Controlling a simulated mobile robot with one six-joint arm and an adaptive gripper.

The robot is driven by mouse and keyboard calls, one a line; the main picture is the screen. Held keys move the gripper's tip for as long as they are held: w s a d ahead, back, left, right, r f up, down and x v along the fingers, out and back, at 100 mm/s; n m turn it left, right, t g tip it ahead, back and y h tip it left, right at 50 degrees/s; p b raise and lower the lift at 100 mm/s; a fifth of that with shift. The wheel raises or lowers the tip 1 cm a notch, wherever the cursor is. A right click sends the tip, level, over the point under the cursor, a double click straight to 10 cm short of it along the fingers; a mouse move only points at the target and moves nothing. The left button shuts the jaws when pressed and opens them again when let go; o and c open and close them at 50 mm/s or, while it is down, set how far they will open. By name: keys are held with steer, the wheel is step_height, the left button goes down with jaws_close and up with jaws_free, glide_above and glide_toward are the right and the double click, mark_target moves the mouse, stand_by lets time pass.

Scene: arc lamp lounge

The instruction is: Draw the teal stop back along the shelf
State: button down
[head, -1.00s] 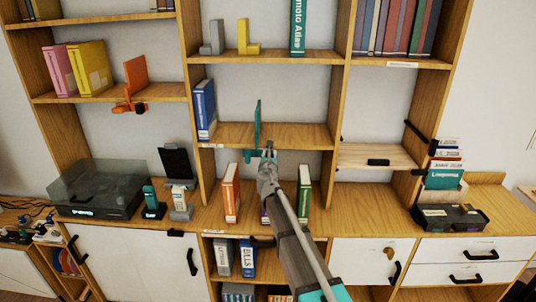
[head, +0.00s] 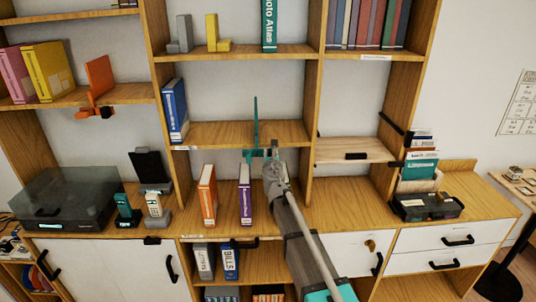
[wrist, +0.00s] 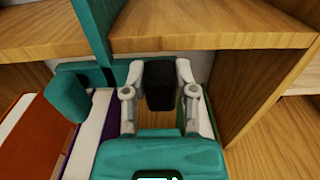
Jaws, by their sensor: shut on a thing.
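The teal stop (head: 255,124) is an upright plate on the middle shelf (head: 205,134), with a lower part below the shelf's front edge. In the wrist view its plate (wrist: 96,25) rises at the left, with a teal block (wrist: 75,84) hanging below. My gripper (head: 272,151) is at the shelf's front edge, just right of the plate. In the wrist view its fingers (wrist: 160,92) close on a black block (wrist: 159,72), which appears to be the stop's grip. The join between block and stop is partly hidden.
A blue book (head: 175,109) stands at the shelf's left end, with bare shelf between it and the stop. An upright divider (head: 316,95) bounds the shelf on the right. Orange (head: 208,194) and purple (head: 245,194) books stand below. An orange stop (head: 100,75) sits on the left shelf.

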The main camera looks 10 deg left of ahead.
steer(key=shift+a, duration=0.15)
steer(key=shift+c, duration=2)
jaws_free()
steer(key=shift+s, duration=0.1)
steer(key=shift+s, duration=0.15)
steer(key=shift+s, duration=0.2)
steer(key=v, duration=1.1)
steer(key=shift+s, duration=0.15)
